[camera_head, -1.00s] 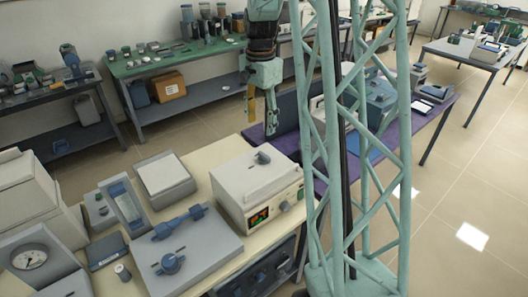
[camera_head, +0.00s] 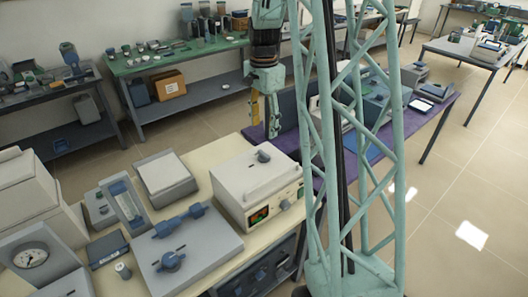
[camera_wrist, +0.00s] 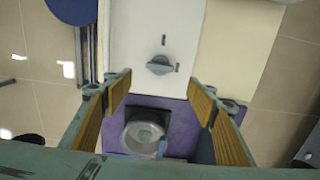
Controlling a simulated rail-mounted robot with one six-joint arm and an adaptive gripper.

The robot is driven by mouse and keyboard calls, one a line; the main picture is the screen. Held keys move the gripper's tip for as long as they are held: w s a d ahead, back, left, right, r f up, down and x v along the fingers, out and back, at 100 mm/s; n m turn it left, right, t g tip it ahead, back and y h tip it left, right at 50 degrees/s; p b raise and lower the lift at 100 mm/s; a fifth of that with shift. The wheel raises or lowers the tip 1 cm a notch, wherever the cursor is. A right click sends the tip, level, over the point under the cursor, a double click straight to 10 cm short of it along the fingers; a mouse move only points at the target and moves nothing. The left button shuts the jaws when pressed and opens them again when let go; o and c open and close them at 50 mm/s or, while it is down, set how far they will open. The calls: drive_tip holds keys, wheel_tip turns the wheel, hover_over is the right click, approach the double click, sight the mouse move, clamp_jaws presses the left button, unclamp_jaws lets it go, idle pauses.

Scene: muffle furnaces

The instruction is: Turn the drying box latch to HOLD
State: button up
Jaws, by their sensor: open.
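The drying box looks to be the white box (camera_head: 257,186) with a lit display on its front, at the bench's right end in the head view. Its latch (camera_head: 262,156) is a small blue-grey knob on the top. In the wrist view the latch (camera_wrist: 160,66) lies roughly crosswise on the white top, with one dark mark above it and one at its right end. No lettering is readable. My gripper (camera_head: 265,128) hangs beyond the box's far side, above and apart from it.
A grey panel (camera_head: 215,254) with a blue handle and another knob lies left of the box. A purple-topped bench (camera_head: 310,155) stands behind. A round translucent dish-like object (camera_wrist: 143,134) shows between the fingers in the wrist view. My lattice column stands right of the box.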

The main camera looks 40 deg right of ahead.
sight(264, 153)
wheel_tip(264, 153, down, 12)
drive_tip(key=shift+f+b, duration=0.25)
drive_tip(key=shift+b, duration=0.1)
idle(0.4)
drive_tip(key=c, duration=0.9)
drive_tip(key=shift+o, duration=0.2)
